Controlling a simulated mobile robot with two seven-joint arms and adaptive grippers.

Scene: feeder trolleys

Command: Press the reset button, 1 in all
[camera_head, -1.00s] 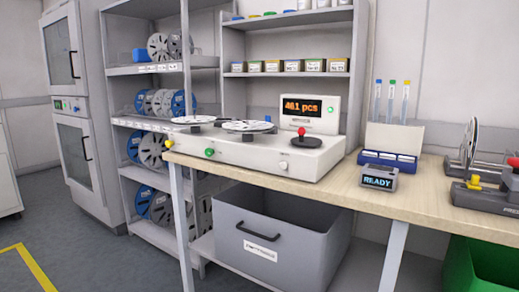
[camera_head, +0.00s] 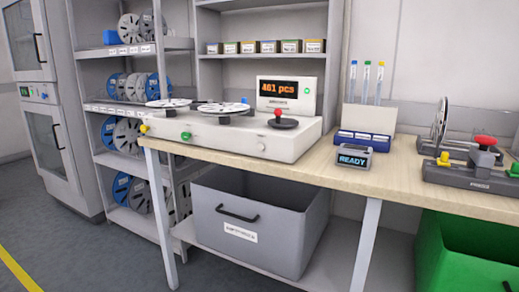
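A white reel-counting machine (camera_head: 240,140) stands on the wooden bench, with two reels on top and a display (camera_head: 284,95) reading "461 pcs". A red knob (camera_head: 278,114) stands on a black base on top. No label shows which one is the reset button. A small box (camera_head: 354,159) reads "READY". Neither of my grippers is in view.
The wooden bench top (camera_head: 400,180) has free room at its front right. A grey device (camera_head: 475,165) with red and yellow knobs stands at right. Below are a grey bin (camera_head: 265,225) and a green bin (camera_head: 460,255). Reel shelves (camera_head: 125,160) stand at left.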

